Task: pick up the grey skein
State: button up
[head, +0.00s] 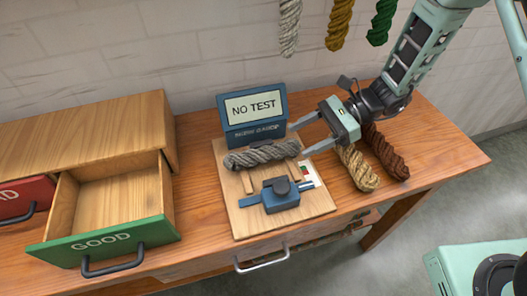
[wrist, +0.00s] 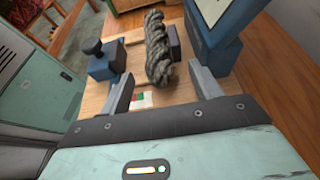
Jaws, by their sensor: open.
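The grey skein (head: 262,155) is a twisted bundle lying across the wooden board in front of the blue "NO TEST" display. In the wrist view the grey skein (wrist: 158,48) runs lengthwise, just beyond and between the fingertips. My gripper (head: 308,136) is open at the right end of the skein, with nothing between its fingers. In the wrist view my gripper (wrist: 163,82) shows both fingers spread wide. I cannot tell whether a finger touches the skein.
The blue display (head: 253,114) stands behind the skein, and a blue clamp-like device (head: 281,194) sits in front on the board (head: 240,218). Tan (head: 357,168) and brown (head: 387,152) skeins lie right. An open, empty drawer marked GOOD (head: 105,240) is at left. Several skeins hang on the wall.

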aim_at(291, 145)
jog(key=x, duration=0.4)
jog(key=shift+s+f, duration=0.15)
jog(key=c, duration=1.1)
jog(key=shift+c, duration=0.2)
notch_tip(291, 145, up, 10)
